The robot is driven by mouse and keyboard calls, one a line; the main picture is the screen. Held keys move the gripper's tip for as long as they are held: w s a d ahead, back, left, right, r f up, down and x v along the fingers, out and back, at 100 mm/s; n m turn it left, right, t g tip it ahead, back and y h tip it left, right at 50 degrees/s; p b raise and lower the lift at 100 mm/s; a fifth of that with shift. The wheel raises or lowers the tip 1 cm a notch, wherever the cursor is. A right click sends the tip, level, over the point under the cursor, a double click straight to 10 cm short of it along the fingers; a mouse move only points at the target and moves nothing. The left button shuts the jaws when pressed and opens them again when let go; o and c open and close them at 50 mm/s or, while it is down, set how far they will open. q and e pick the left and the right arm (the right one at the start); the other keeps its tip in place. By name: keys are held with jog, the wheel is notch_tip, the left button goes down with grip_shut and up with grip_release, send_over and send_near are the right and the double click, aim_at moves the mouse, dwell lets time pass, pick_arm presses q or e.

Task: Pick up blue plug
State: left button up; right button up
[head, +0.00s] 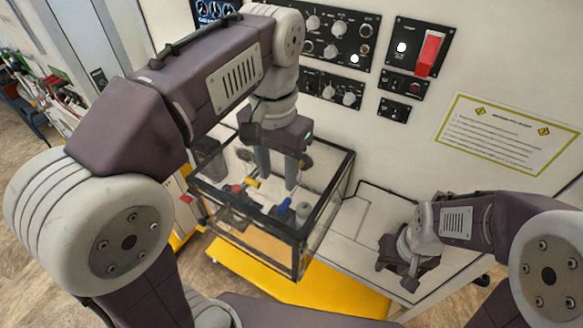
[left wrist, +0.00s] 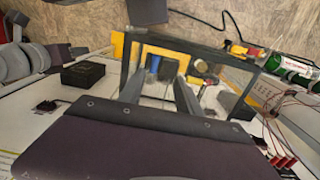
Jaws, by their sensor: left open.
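The blue plug (head: 284,208) is on the floor of a clear, black-framed box, beside a grey cylinder (head: 303,211). My left gripper (head: 278,181) reaches down into the box from above, its two fingers apart and empty. Its fingertips are just above the blue plug, with the right finger nearest to it. In the left wrist view, blue shows between the finger ends (left wrist: 160,75), behind the clear wall. My right gripper (head: 397,272) hangs low over the white surface at right, away from the box; its jaw gap is unclear.
The clear box's black rim (head: 325,148) surrounds my left gripper. Yellow (head: 252,183) and red (head: 237,188) parts lie at the left inside it. A black block (left wrist: 83,75) shows in the left wrist view.

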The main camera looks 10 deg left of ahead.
pick_arm(q)
jog(key=w, duration=0.2)
send_over(283, 205)
jog(key=s, duration=0.2)
jog(key=shift+a+f, duration=0.2)
jog(key=shift+f, duration=0.9)
jog(key=shift+a+f, duration=0.1)
jog(key=shift+f, duration=0.1)
jog(key=shift+w+f+p, duration=0.5)
jog(key=shift+w+f, duration=0.3)
jog(key=shift+w, duration=0.1)
jog(key=f, duration=0.2)
jog(key=w+f, duration=0.1)
jog(key=shift+d+f+p, duration=0.1)
jog(key=shift+d+p, duration=0.25)
jog(key=shift+d, duration=0.05)
jog(key=shift+s+f, duration=0.3)
jog(key=shift+f, duration=0.05)
jog(key=shift+s+a, duration=0.15)
jog(key=shift+s, duration=0.4)
jog(key=shift+w, duration=0.15)
jog(key=c, duration=0.7)
jog(key=shift+w, duration=0.25)
grip_shut()
pick_arm(e)
jog(key=shift+s+d+r, duration=0.1)
jog(key=shift+d+r, duration=0.05)
jog(key=shift+r, duration=0.4)
jog(key=shift+s+d+r, duration=0.1)
jog(key=shift+r, duration=0.45)
